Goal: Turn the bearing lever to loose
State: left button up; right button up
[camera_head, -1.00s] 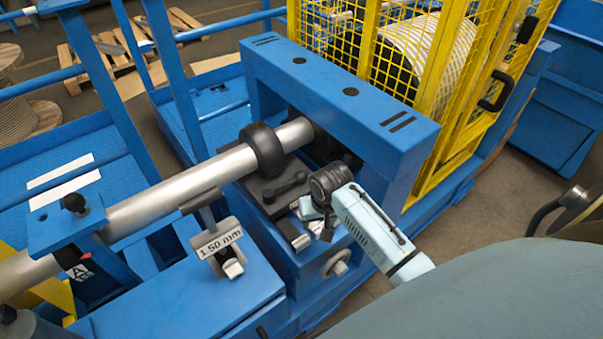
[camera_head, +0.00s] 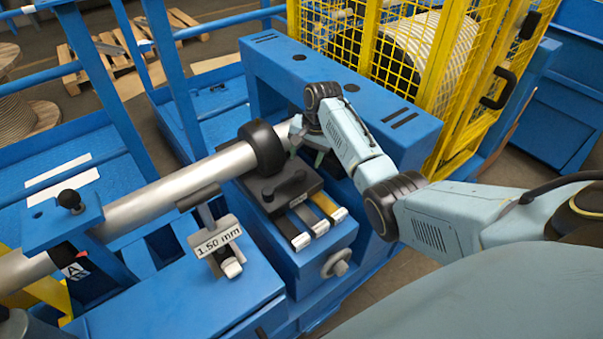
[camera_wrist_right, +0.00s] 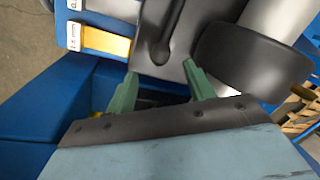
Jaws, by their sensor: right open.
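A dark lever with a rounded end (camera_head: 285,187) lies on a black block beside the steel shaft, near the black collar (camera_head: 264,148). I cannot tell for sure that it is the bearing lever, nor read a loose mark. The lever also shows at the top of the right wrist view (camera_wrist_right: 160,38). My left gripper is not in view.
The silver shaft (camera_head: 170,185) runs along the blue frame. A blue crossbeam (camera_head: 385,115) stands close behind my right gripper. Several tagged strips (camera_head: 325,205) lie in front of the block. A 1.50 mm sign (camera_head: 218,240) stands left. A yellow cage (camera_head: 450,90) is behind.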

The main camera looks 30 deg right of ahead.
aim_at(301, 171)
jog(key=f, duration=0.2)
jog(key=f+b, duration=0.1)
jog(key=f, duration=0.1)
jog(key=w+f, duration=0.1)
jog(key=shift+a+f+b, duration=0.35)
jog(key=shift+f, duration=0.45)
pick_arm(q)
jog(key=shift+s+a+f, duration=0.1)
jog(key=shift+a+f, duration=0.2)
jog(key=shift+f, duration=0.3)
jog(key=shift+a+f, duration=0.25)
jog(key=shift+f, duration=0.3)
pick_arm(e)
grip_shut()
